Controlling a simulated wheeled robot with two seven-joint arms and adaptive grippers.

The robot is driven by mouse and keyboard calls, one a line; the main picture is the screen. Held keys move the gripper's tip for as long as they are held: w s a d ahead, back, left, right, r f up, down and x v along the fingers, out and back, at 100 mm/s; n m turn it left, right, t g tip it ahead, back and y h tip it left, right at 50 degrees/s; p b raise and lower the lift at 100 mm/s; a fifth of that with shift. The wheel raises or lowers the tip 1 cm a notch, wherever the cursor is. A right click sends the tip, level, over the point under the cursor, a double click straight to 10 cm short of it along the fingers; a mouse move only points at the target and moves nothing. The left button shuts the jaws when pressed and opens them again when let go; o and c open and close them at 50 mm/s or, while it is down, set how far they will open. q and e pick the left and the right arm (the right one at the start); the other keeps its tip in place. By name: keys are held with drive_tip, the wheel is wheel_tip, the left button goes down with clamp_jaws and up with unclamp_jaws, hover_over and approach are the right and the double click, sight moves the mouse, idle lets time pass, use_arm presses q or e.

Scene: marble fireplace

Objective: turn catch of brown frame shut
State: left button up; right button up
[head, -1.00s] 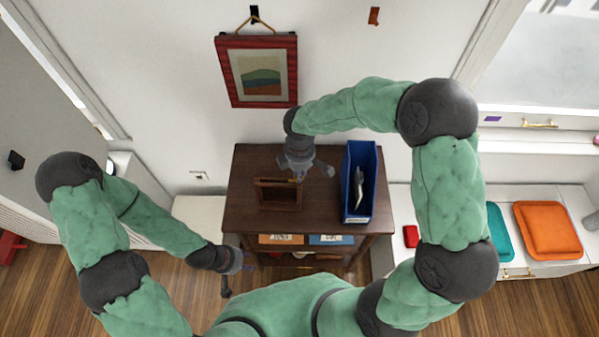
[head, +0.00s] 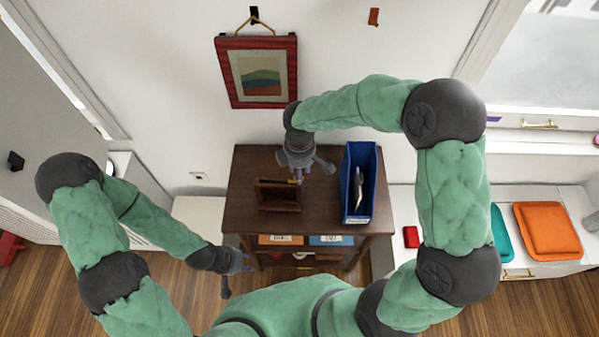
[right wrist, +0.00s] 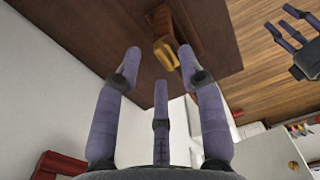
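The brown frame (head: 264,197) stands on the dark wooden cabinet (head: 237,215); part of it also shows in the right wrist view (right wrist: 189,33). A brass-yellow catch (right wrist: 166,52) is at its edge, and only a speck of it shows in the head view. My right gripper (head: 305,174) is over the cabinet, just behind and right of the frame. In the right wrist view its fingers (right wrist: 160,70) are spread and empty, with the catch just beyond their tips. My left gripper (head: 236,275) hangs low, in front of the cabinet, with spread, empty fingers.
A blue bin (head: 350,205) holding a grey item stands on the cabinet, right of my right gripper. A red-framed picture (head: 236,85) hangs on the wall behind. A red block (head: 411,237) and an orange cushion (head: 547,228) lie on the white bench to the right.

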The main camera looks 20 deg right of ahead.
wheel_tip(320, 180, up, 10)
drive_tip(key=shift+r, duration=0.15)
use_arm(q)
drive_tip(key=shift+s, duration=0.1)
idle(0.6)
